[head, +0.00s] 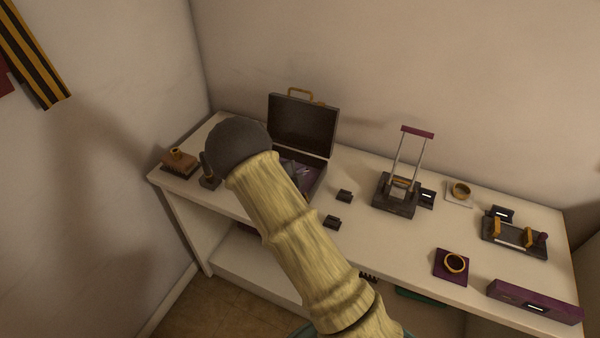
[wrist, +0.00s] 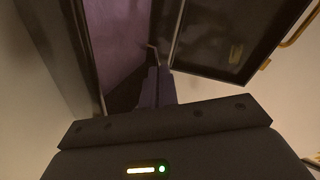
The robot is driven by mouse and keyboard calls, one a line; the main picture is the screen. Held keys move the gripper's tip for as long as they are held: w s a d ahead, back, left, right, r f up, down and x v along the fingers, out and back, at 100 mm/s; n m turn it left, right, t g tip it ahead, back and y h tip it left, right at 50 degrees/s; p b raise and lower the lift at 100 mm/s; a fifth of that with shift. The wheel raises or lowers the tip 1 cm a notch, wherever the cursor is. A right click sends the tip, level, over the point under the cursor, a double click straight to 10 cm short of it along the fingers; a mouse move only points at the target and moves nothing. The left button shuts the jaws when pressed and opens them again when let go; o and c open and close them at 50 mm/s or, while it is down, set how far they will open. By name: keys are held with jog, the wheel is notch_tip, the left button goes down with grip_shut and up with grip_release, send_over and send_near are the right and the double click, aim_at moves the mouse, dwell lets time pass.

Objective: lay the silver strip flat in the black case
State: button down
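The black case (head: 302,125) stands open at the back left of the table, its lid upright. The wrist view shows its purple-lined inside (wrist: 118,38) and the dark lid (wrist: 228,38). My gripper (wrist: 156,82) reaches down into the case, its fingers close together. A thin pale sliver at the fingertips, seen nearly edge-on, looks like the silver strip (wrist: 153,54). In the head view my arm hides much of the case's front and left, and the gripper shows only partly at the case's inside. Whether the strip touches the lining cannot be told.
Small dark blocks (head: 344,196) lie right of the case. A wooden stamp-like block (head: 179,162) is at left.

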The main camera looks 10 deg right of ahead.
jog(key=shift+f+b, duration=0.4)
jog(key=shift+f, duration=0.25)
jog(key=c, duration=1.7)
grip_release()
jog(key=shift+r, duration=0.2)
jog(key=shift+r+p, duration=0.55)
jog(key=b+v, duration=0.1)
jog(key=v, duration=1.1)
